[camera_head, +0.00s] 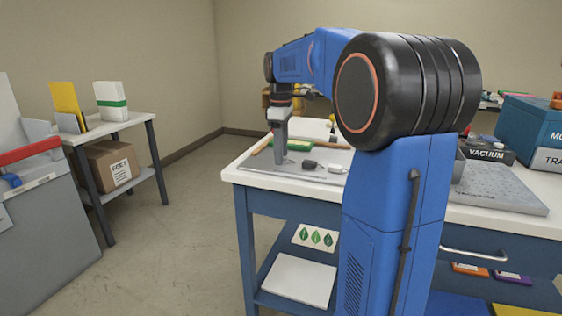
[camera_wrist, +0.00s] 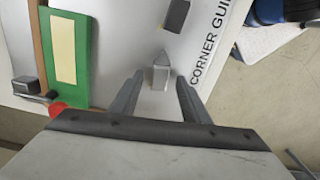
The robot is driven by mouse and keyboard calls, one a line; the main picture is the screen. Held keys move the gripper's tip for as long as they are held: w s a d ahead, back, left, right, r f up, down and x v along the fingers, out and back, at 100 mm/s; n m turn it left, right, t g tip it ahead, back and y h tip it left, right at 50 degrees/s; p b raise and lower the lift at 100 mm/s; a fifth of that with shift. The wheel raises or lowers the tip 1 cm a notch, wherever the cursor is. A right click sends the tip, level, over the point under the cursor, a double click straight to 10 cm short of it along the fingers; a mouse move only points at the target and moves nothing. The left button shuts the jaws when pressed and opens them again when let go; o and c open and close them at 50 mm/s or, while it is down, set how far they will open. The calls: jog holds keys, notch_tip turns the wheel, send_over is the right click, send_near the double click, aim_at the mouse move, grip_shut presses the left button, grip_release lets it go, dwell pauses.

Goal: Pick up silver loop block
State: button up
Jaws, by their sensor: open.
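A small silver block (camera_wrist: 161,76) with a narrow pointed top, likely the silver loop block, lies on the grey mat in the wrist view. My gripper (camera_wrist: 160,88) is open, with one finger on each side of the block's near end; I cannot tell whether either finger touches it. In the head view, my gripper (camera_head: 280,160) points straight down over the grey mat (camera_head: 262,172). The silver block is hard to make out there beside the fingers.
A dark block (camera_wrist: 176,16) lies just beyond; it also shows in the head view (camera_head: 309,164), with a pale piece (camera_head: 336,169) to its right. A green board (camera_wrist: 64,100) with a yellow strip lies left. A grey block (camera_wrist: 26,86) sits at far left.

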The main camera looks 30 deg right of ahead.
jog(key=shift+f, duration=0.25)
jog(key=shift+c, duration=0.7)
grip_shut()
